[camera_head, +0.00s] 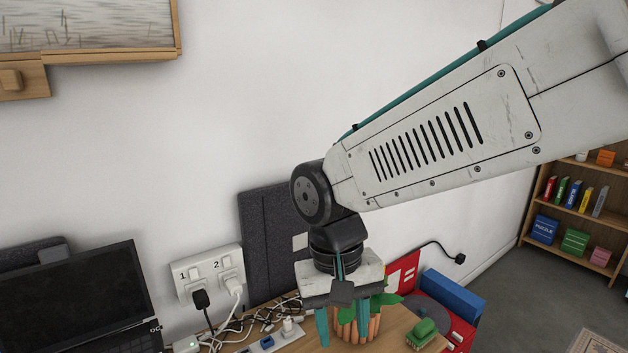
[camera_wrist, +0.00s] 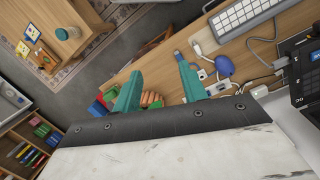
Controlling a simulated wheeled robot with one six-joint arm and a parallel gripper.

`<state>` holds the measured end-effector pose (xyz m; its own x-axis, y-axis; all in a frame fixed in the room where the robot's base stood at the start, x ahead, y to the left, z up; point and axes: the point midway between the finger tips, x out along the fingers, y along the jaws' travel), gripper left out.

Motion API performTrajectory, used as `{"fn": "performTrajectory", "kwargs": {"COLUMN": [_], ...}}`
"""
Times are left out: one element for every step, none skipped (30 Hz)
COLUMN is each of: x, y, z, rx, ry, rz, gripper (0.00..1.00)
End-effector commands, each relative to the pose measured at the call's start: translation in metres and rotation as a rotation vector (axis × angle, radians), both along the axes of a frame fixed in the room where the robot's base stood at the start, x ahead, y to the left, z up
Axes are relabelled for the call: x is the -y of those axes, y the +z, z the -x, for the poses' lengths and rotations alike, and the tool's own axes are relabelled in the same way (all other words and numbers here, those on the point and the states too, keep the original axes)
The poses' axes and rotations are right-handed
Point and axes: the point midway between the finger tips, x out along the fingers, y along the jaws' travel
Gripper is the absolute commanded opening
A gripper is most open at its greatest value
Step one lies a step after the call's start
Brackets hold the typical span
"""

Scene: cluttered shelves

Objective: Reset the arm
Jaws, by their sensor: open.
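My gripper (camera_head: 342,324) points down over the wooden desk in the head view, below my white arm. Its two teal fingers are apart, and I see nothing clasped between them. In the wrist view my gripper (camera_wrist: 160,66) shows the same spread fingers with desk surface between them. An orange ribbed object with green leaves (camera_head: 374,327) stands on the desk behind the fingers in the head view and is partly hidden by them. I cannot tell how far apart they are. Orange pieces (camera_wrist: 151,100) also show between the fingers in the wrist view.
A laptop (camera_head: 72,300) and a socket panel (camera_head: 208,273) with plugged cables are at left. Tangled cables (camera_head: 270,315) lie beside my gripper. A green brush-like object (camera_head: 422,333) and blue block (camera_head: 453,292) sit right. A bookshelf (camera_head: 560,225) stands far right.

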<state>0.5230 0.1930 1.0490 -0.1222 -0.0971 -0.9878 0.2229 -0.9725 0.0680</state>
Motion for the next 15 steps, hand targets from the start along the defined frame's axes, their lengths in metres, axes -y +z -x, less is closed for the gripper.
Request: {"fn": "performTrajectory", "kwargs": {"x": [0.031,0.046,0.066,0.080,0.094,0.111,0.123,0.135,0.150,0.160,0.169,0.180,0.187,0.194,0.201], "y": [0.010,0.014,0.018,0.021,0.024,0.027,0.029,0.030,0.032,0.033,0.034,0.034,0.035,0.036,0.038], "z": [0.006,0.010,0.017,0.023,0.029,0.037,0.043,0.050,0.059,0.066,0.072,0.081,0.086,0.091,0.096], "rx": [0.006,0.007,0.009,0.012,0.017,0.026,0.033,0.042,0.057,0.070,0.083,0.103,0.120,0.136,0.160], "ry": [0.017,0.033,0.050,0.060,0.066,0.073,0.073,0.070,0.058,0.045,0.028,-0.002,-0.030,-0.059,-0.093], "rz": [-0.018,-0.027,-0.037,-0.045,-0.053,-0.062,-0.067,-0.073,-0.080,-0.084,-0.087,-0.090,-0.092,-0.093,-0.094], "gripper": [0.42,0.42,0.42,0.42,0.42,0.42,0.42,0.42,0.42,0.42,0.42,0.42,0.42,0.42,0.42]}}
